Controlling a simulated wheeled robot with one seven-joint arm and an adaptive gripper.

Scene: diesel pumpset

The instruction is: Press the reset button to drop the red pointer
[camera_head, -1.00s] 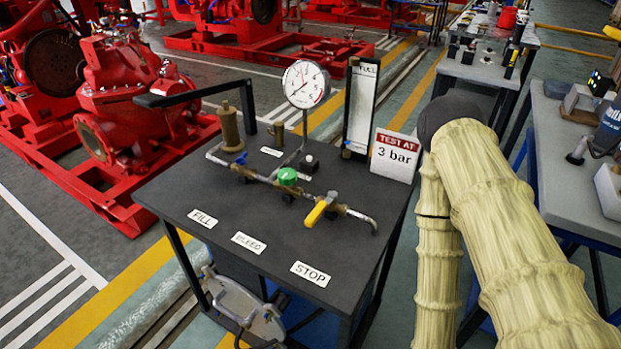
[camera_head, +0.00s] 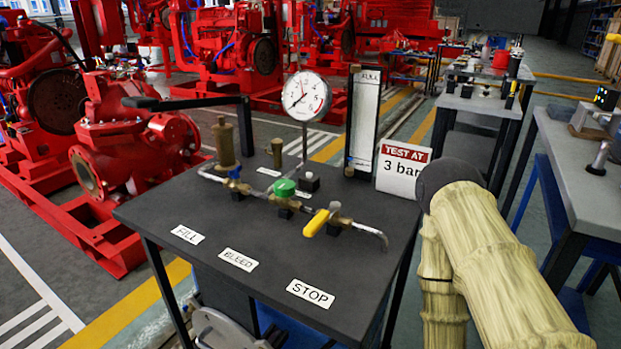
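A round white gauge (camera_head: 306,97) stands on a thin post at the back of a dark bench (camera_head: 225,275). A reddish mark shows on its dial, but the pointers are too small to read. A small black block with a pale top (camera_head: 309,181) sits on the bench near the foot of the post. It may be the reset button, but no label for it is readable. My arm, in a cream ribbed sleeve, is at the right beside the bench. My gripper is not in view.
Pipework with a green knob (camera_head: 284,188) and a yellow lever (camera_head: 317,223) crosses the bench in front of the block. A FUEL sight tube (camera_head: 362,120) and a "TEST AT 3 bar" sign (camera_head: 402,170) stand right of the gauge. The bench front is clear except for labels.

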